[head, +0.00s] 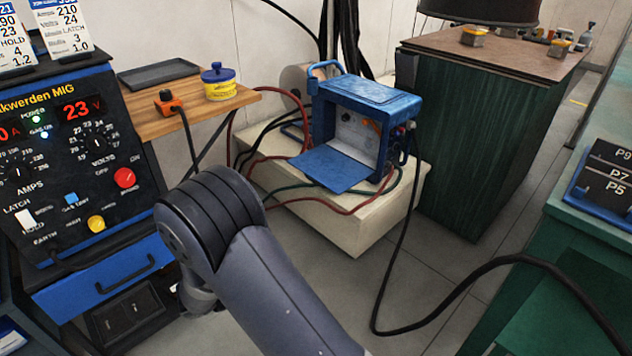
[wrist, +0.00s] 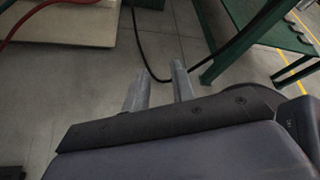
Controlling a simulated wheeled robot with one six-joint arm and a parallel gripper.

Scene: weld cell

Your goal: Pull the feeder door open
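The blue wire feeder (head: 372,92) stands on a pale plinth in the head view. Its front door (head: 333,168) is a flat blue panel that is swung down and lies out toward the plinth's front left edge. The feeder's pale interior (head: 354,133) with an orange part is exposed. My gripper (wrist: 160,72) shows in the wrist view with its two grey fingers apart, nothing between them, over the grey floor. In the head view my arm hides most of it. It is apart from the feeder and its door.
Red and green hoses and a black cable (head: 402,250) run around the pale plinth (head: 375,222) and across the floor. A welding power source (head: 70,150) stands at left, a wooden shelf (head: 150,122) behind it. A green-curtained table (head: 470,140) and a green bench (head: 570,240) stand at right.

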